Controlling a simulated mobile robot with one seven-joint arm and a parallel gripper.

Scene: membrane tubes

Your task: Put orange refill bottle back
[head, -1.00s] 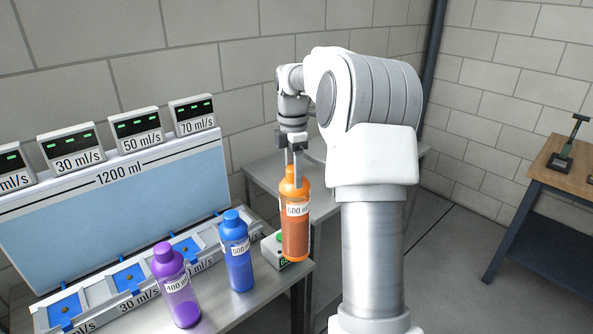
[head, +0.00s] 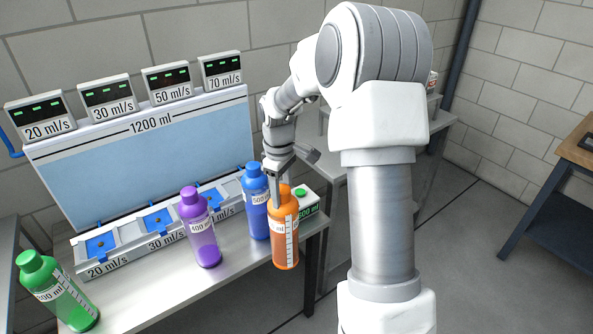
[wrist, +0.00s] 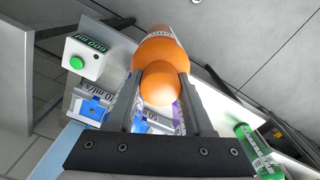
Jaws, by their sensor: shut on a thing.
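The orange refill bottle (head: 285,238) is upright at the right end of the bench in the head view, just in front of the blue bottle. My gripper (head: 279,192) is shut on its neck from above. In the wrist view the orange cap (wrist: 160,84) sits between the two fingers of my gripper (wrist: 160,95), with the bottle's body beyond it. The bottle's base lies near the bench's front right edge; I cannot tell whether it touches the bench or hangs beside it.
A blue bottle (head: 256,205), a purple bottle (head: 200,230) and a green bottle (head: 55,290) stand along the bench (head: 180,285). A box with a green button (head: 302,196) is close behind the orange bottle. The 1200 ml tank (head: 150,150) with its valve row stands behind.

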